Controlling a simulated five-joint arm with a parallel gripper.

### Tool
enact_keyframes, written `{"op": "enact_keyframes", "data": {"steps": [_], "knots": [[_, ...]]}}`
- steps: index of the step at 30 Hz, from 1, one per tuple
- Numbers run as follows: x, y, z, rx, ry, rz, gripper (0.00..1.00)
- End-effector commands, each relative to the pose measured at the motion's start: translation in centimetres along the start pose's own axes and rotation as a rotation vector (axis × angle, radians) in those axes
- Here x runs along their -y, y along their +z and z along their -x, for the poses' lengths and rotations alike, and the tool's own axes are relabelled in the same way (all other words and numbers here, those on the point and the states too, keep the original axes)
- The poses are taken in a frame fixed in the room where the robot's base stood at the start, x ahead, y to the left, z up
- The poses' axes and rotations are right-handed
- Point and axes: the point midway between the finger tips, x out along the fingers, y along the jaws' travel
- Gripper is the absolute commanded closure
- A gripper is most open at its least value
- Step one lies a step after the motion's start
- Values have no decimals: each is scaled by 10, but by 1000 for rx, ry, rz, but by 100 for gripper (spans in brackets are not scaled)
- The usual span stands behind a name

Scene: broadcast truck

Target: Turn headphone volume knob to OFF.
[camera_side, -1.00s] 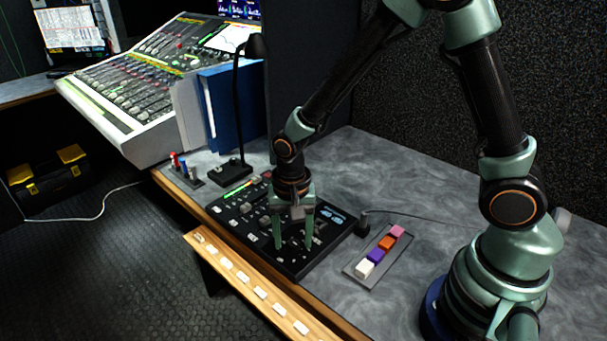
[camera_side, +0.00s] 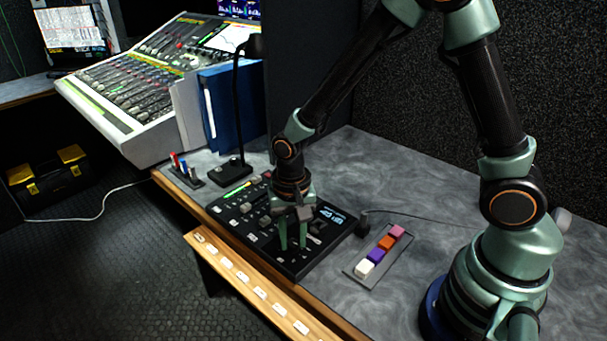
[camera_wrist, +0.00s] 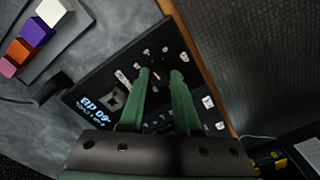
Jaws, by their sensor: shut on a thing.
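A black control panel (camera_side: 313,263) with several small knobs, buttons and lit blue displays lies on the grey desk. It also shows in the wrist view (camera_wrist: 93,78). My gripper (camera_side: 293,246) points down over the panel's near right part, its green fingers close together at the panel surface. In the wrist view my gripper (camera_wrist: 160,74) is shut on a small knob, mostly hidden between the fingertips. The knob's label and pointer cannot be read, so its setting cannot be told.
A grey strip with white (camera_side: 364,267), purple, orange and pink blocks lies right of the panel. A wooden ledge (camera_side: 250,284) with white labels runs along the front.

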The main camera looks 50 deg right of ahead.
Motion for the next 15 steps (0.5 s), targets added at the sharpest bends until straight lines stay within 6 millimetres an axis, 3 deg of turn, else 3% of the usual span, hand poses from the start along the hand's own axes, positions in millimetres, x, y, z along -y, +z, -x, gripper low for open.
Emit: {"op": "enact_keyframes", "data": {"steps": [15], "knots": [[0, 0, 1, 0, 0, 461, 100]]}}
